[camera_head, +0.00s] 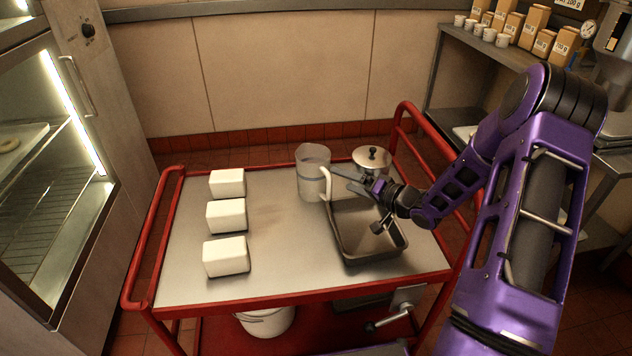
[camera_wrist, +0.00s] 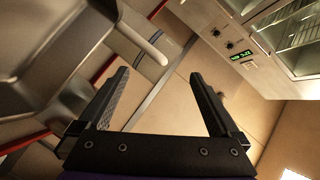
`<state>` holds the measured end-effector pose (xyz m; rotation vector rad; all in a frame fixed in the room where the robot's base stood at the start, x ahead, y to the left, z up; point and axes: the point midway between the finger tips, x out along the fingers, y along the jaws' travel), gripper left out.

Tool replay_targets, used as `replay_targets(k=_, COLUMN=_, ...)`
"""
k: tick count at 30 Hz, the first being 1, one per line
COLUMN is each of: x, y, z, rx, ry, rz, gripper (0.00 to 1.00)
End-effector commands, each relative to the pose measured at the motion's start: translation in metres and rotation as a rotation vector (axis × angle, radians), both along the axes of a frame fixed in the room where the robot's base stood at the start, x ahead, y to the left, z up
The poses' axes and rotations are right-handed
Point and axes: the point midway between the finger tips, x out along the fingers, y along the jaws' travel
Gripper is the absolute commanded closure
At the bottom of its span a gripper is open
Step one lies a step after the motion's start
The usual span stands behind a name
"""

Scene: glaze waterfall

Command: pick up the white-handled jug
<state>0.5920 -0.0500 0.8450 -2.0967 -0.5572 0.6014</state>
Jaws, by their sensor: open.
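The jug (camera_head: 309,181) is clear or greyish and stands upright at the back of the cart top. Its white handle (camera_head: 327,184) faces right, toward my gripper (camera_head: 346,180). My gripper is open, with its fingers pointing left close to the handle. I cannot tell whether they touch it. In the wrist view my two dark fingers (camera_wrist: 160,78) are spread with nothing between them. A pale rounded bar (camera_wrist: 146,48) lies beyond the left finger there; I cannot tell for sure that it is the handle.
A metal pan (camera_head: 399,240) lies below my gripper. A lidded pot (camera_head: 371,158) stands just behind it. Several white blocks (camera_head: 226,216) line the cart's left side. Red rails (camera_head: 148,237) edge the cart. The cart top (camera_head: 275,225) is clear in the middle.

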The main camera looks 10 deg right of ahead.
Motion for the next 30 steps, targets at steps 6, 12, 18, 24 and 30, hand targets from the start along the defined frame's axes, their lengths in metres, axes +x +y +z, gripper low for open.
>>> replay_targets(k=6, x=0.019, y=0.014, z=-0.005, rx=0.0, ry=-0.001, rz=-0.001, gripper=0.02)
replay_targets(k=12, x=0.027, y=0.023, z=-0.007, rx=0.0, ry=-0.002, rz=0.001, gripper=0.02)
replay_targets(k=18, x=0.049, y=0.042, z=-0.013, rx=0.0, ry=-0.001, rz=0.001, gripper=0.02)
replay_targets(k=24, x=0.059, y=0.049, z=-0.014, rx=0.0, ry=0.001, rz=-0.002, gripper=0.02)
replay_targets(k=30, x=0.058, y=0.048, z=-0.014, rx=0.0, ry=0.0, rz=-0.001, gripper=0.16)
